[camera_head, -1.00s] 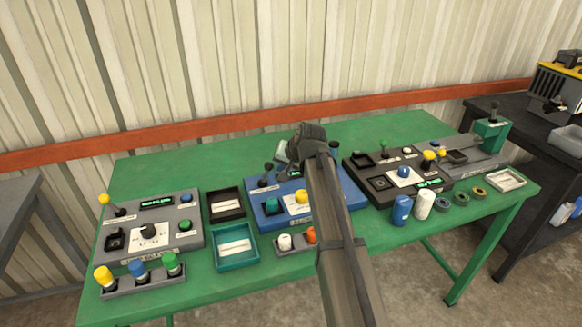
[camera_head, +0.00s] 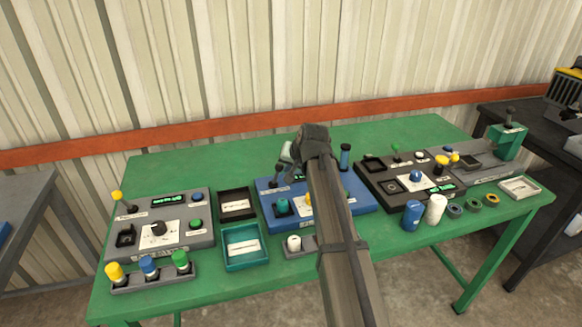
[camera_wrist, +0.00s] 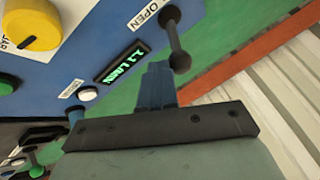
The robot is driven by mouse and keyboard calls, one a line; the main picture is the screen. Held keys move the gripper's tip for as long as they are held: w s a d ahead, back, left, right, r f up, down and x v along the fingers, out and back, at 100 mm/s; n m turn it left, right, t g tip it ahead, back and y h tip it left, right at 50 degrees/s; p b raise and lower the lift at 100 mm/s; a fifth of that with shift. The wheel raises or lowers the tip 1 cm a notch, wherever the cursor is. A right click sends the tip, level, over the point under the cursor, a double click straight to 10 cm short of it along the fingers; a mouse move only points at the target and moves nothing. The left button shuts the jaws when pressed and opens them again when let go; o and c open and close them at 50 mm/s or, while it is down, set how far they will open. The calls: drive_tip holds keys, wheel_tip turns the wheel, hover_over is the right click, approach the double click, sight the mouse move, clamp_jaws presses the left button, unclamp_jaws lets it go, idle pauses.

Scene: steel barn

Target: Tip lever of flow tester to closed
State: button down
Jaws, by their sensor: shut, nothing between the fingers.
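The flow tester is the blue panel (camera_head: 362,203) in the middle of the green table, partly hidden by my arm. In the wrist view its blue face (camera_wrist: 75,65) shows a lit flow display (camera_wrist: 123,61), a white button and a yellow knob. Its dark lever (camera_wrist: 175,38) has a ball end and stands beside a label reading OPEN. My gripper (camera_wrist: 156,70) is shut and empty, its blue fingers close beside the lever's ball. I cannot tell whether they touch. In the head view my gripper (camera_head: 282,170) is low at the panel's back left.
A grey panel (camera_head: 190,240) stands on the left and a dark panel (camera_head: 380,168) on the right. A black tray (camera_head: 236,212) and a teal tray (camera_head: 244,262) lie between the grey and blue panels. Blue and white cylinders (camera_head: 436,209) stand at the front right. The back of the table is clear.

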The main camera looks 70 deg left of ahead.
sight(278, 168)
drive_tip(key=shift+s+r+n+t, duration=0.2)
drive_tip(key=shift+s+r+t, duration=0.05)
drive_tip(key=shift+s+t, duration=0.35)
drive_tip(key=shift+s+r+n+t, duration=0.2)
drive_tip(key=shift+s+t, duration=0.3)
drive_tip(key=shift+s, duration=0.05)
drive_tip(key=shift+s+r+n+t, duration=0.15)
drive_tip(key=shift+s+n+t, duration=0.25)
drive_tip(key=shift+s+t, duration=0.5)
drive_tip(key=shift+s, duration=1.1)
drive_tip(key=shift+s, duration=0.15)
drive_tip(key=shift+r, duration=0.1)
